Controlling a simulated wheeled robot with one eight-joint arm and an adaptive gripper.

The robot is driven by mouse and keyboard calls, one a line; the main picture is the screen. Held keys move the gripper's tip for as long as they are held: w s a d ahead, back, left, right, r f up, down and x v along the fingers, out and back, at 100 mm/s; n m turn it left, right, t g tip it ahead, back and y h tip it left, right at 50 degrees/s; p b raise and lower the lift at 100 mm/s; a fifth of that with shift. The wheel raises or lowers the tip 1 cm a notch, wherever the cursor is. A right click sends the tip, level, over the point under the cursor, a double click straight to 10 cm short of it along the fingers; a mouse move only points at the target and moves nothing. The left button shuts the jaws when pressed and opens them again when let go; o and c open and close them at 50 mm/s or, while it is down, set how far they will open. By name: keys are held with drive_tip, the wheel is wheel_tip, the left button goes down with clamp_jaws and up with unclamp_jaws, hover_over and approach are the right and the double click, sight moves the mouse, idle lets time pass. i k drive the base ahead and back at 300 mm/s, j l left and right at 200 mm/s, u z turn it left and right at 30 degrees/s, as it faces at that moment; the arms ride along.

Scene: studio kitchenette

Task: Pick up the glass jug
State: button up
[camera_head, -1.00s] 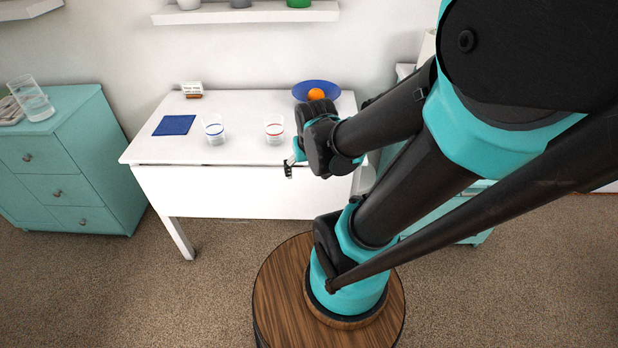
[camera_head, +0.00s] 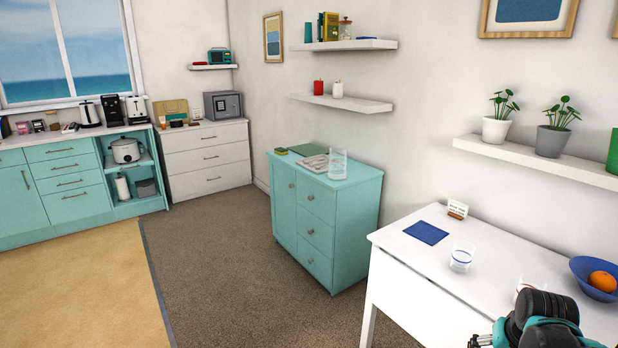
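A clear glass vessel (camera_head: 338,164), which looks like the glass jug, stands upright on top of the teal cabinet (camera_head: 330,228), near its right end. No handle can be made out on it. My gripper (camera_head: 474,341) is at the bottom edge of the view, by the white table and well to the right of the jug. Only part of it shows, and I cannot tell whether its fingers are open or shut. It is apart from the jug.
Carpet (camera_head: 230,270) lies clear before the cabinet.

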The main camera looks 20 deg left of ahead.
sight(337, 156)
drive_tip(key=u, duration=0.85)
drive_tip(key=i+j+z, duration=0.45)
drive_tip(key=i+j, duration=1)
drive_tip(key=j, duration=0.15)
